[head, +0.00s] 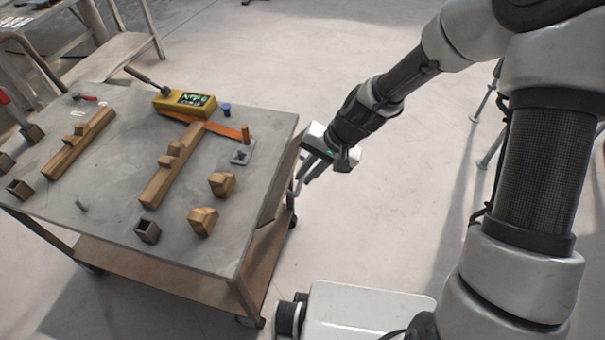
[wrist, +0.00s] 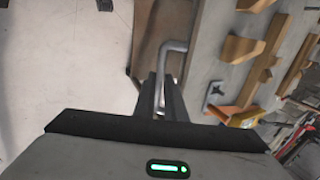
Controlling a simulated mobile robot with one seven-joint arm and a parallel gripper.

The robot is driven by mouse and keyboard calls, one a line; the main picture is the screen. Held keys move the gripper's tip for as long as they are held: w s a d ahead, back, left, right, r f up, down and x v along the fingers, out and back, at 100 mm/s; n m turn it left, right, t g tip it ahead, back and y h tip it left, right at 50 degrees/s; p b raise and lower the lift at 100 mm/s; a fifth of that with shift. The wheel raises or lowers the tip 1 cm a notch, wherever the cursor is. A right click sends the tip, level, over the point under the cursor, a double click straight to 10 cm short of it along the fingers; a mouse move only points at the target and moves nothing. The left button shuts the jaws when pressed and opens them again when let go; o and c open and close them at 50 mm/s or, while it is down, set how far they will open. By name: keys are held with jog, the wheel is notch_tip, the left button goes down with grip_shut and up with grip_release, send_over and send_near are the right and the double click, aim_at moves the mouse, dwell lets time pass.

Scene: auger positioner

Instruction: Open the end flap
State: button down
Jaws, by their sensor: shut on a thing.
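The grey-topped cart has an end face on its right side, where the end flap (head: 272,188) appears to hang below the top's edge. My gripper (head: 305,175) is beside this end, just outside the cart. In the wrist view my gripper (wrist: 160,98) has its two dark fingers close together on a bent grey metal handle (wrist: 172,46). The handle's upper bend shows above the fingers; the part between the fingers is mostly hidden. I cannot tell the flap's exact angle or how the handle joins it.
The cart top (head: 110,205) bears wooden blocks (head: 222,184), stepped wooden bars (head: 170,170), a yellow device (head: 185,102) and a small grey plate with a peg (head: 243,152). A brown lower shelf (head: 170,270) lies beneath. The floor (head: 385,215) right of the cart is clear.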

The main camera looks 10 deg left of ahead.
jog(key=d+f+b, duration=0.1)
jog(key=d+f+y+b, duration=0.1)
jog(key=f+b, duration=0.1)
jog(key=shift+s, duration=0.1)
jog(key=c, duration=2.4)
grip_release()
jog(key=shift+r, duration=0.1)
jog(key=o, duration=0.6)
jog(key=shift+a+r, duration=0.1)
jog(key=shift+a, duration=0.05)
jog(key=shift+s+d+r+p, duration=0.25)
jog(key=shift+d+r+p, duration=1.2)
jog(key=shift+d, duration=1.65)
jog(key=shift+s+d+r+p, duration=0.2)
jog(key=shift+d+r+p, duration=1.15)
jog(key=shift+d, duration=1.75)
jog(key=shift+s+d+r+p, duration=0.25)
jog(key=shift+d+r+p, duration=1.2)
jog(key=shift+d, duration=1.65)
jog(key=shift+f+p, duration=0.4)
